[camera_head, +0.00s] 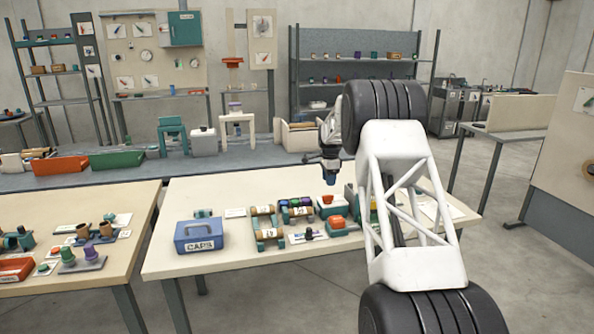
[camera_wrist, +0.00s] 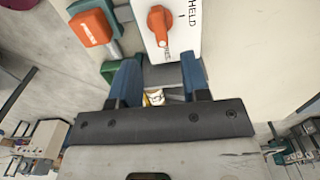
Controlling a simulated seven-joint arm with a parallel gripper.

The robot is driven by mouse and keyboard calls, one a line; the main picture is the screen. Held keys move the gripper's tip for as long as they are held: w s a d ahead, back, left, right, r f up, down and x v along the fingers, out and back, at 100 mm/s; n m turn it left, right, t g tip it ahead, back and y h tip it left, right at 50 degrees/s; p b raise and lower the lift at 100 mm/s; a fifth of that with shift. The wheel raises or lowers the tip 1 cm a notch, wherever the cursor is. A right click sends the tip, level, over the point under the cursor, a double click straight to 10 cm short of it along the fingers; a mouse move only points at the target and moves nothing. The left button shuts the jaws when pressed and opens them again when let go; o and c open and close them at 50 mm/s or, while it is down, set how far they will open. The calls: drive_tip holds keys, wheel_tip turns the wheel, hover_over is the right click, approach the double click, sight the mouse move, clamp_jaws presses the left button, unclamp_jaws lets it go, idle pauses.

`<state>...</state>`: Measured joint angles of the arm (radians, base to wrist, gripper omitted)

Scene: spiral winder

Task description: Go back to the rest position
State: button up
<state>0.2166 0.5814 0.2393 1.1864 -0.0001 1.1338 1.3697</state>
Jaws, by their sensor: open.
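My gripper (camera_head: 330,178) hangs above the back part of the middle table (camera_head: 225,262), fingers pointing down. In the wrist view its two blue fingers (camera_wrist: 160,72) are apart, with nothing held between them. Past the fingertips is a white box (camera_wrist: 176,22) with an orange knob and the word HELD. To its left in the wrist view is an orange block (camera_wrist: 92,28) on a green part. The white lattice arm link is mine and hides the table's right part.
A blue CAPS box (camera_head: 199,238) stands at the table's left. Tan-and-green rollers (camera_head: 267,229) and an orange-topped green part (camera_head: 338,226) sit near the middle. Another table (camera_head: 120,262) with small parts is at the left. A long bench (camera_head: 190,172) runs behind.

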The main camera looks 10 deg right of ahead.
drive_tip(key=s+a+r+n, duration=0.3)
drive_tip(key=s+a+r, duration=0.3)
drive_tip(key=s, duration=0.5)
drive_tip(key=s+a+r+n+t, duration=0.1)
drive_tip(key=s+a+r+n, duration=0.25)
drive_tip(key=s+r, duration=0.65)
drive_tip(key=s+a+r+n, duration=0.3)
drive_tip(key=s+a+r, duration=0.15)
drive_tip(key=s, duration=0.85)
drive_tip(key=s+a+f+n, duration=0.2)
drive_tip(key=s, duration=1.1)
drive_tip(key=s+a+f+n+t, duration=0.1)
drive_tip(key=s+a+f+n, duration=0.1)
drive_tip(key=s, duration=1.1)
drive_tip(key=s+a+f+n, duration=0.3)
drive_tip(key=s+a+n, duration=0.1)
drive_tip(key=s, duration=0.9)
drive_tip(key=shift+s+t, duration=0.15)
drive_tip(key=shift+t, duration=0.15)
